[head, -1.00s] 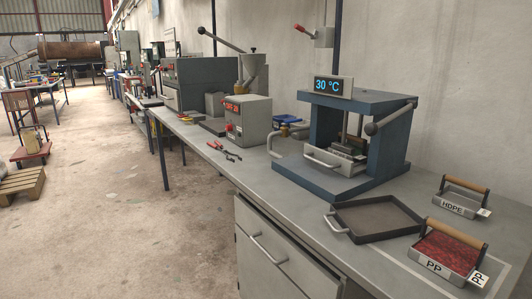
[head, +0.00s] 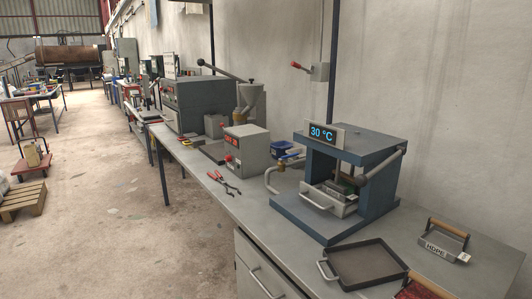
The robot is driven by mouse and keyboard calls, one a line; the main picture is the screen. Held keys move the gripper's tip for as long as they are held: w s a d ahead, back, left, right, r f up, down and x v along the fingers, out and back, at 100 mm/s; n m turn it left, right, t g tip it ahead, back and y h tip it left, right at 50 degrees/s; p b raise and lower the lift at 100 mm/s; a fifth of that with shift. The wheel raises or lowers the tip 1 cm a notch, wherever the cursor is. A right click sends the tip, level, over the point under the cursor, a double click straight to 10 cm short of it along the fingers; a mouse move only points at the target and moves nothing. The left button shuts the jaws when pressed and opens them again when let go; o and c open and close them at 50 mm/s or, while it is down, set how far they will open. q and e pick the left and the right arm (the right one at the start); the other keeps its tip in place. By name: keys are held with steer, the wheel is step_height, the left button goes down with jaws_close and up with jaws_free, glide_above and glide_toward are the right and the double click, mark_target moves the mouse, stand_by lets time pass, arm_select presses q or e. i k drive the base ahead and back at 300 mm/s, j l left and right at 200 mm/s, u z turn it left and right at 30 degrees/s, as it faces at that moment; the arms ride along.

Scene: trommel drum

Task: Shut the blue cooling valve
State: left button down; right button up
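The blue cooling valve shows as a small blue lever (head: 292,154) on a brass fitting (head: 280,166), just left of the blue press (head: 372,155) on the grey bench. The lever lies roughly level in the picture; I cannot tell its exact turn. A pale curved pipe (head: 269,181) drops from the fitting towards the bench top. Neither of my grippers is in view.
A dark tray (head: 364,264) lies in front of the press. An HDPE mould (head: 443,242) and a partly cut-off red-filled mould (head: 418,290) stand to the right. Red-handled pliers (head: 222,183) lie near the bench edge. A grey box (head: 246,150) stands left of the valve. The floor at left is mostly clear.

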mark_target(282, 158)
steer(key=i+j+z, duration=0.2)
steer(key=i, duration=0.35)
steer(key=i+j+z, duration=0.15)
steer(key=i+j, duration=0.2)
steer(key=i, duration=0.15)
